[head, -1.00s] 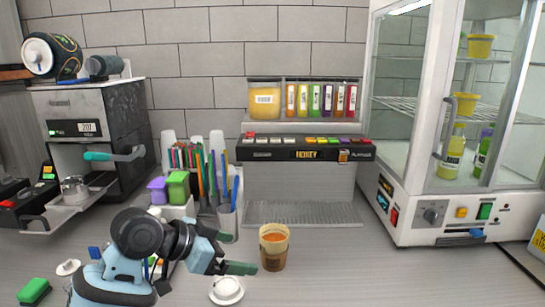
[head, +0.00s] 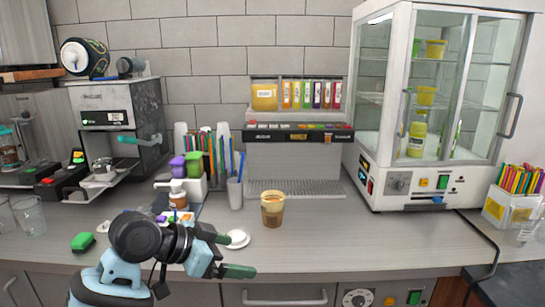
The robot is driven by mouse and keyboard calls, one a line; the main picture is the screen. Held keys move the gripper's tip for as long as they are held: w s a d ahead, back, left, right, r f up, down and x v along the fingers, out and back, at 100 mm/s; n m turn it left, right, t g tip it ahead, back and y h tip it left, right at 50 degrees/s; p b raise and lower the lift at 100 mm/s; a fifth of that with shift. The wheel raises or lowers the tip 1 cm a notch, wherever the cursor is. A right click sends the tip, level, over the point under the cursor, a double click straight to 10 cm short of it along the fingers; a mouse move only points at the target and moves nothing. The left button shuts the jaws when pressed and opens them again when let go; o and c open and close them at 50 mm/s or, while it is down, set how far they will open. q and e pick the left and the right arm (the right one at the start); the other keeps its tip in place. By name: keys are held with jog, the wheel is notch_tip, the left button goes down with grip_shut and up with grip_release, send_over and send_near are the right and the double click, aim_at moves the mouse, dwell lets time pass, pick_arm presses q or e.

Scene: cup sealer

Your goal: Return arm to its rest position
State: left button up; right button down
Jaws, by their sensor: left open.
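My left arm comes in from the lower left. Its gripper (head: 230,255), with green fingertips, is open and empty over the front of the grey counter (head: 330,245). A tan cup (head: 272,212) with a brownish-orange top stands upright on the counter, behind and to the right of the gripper and apart from it. A small white round lid-like item (head: 238,239) lies by the fingertips, partly hidden by the upper finger. My right gripper does not show.
A dispenser (head: 295,160) with colored bottles stands behind the cup. A coffee machine (head: 115,120) is at left, a glass-doored cabinet (head: 425,110) at right. The counter right of the cup is clear.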

pick_arm(q)
jog(key=s+a+f+n+t+y, duration=0.1)
jog(key=s+a+f+n, duration=0.15)
jog(key=f, duration=0.65)
jog(key=s+a+f+n+t+y, duration=0.1)
jog(key=s+a+f+n+y, duration=0.2)
jog(key=f, duration=0.7)
jog(key=s+a+f+n+t, duration=0.15)
jog(key=s+f, duration=0.25)
jog(key=f, duration=0.5)
jog(key=s+a+f+n+y, duration=0.1)
jog(key=s+f, duration=0.4)
jog(key=s, duration=0.6)
jog(key=s+a+f+n+y, duration=0.1)
jog(key=s+a+f, duration=0.3)
jog(key=s, duration=0.7)
notch_tip(320, 180, down, 2)
jog(key=shift+f+y, duration=0.2)
jog(key=shift+y, duration=0.5)
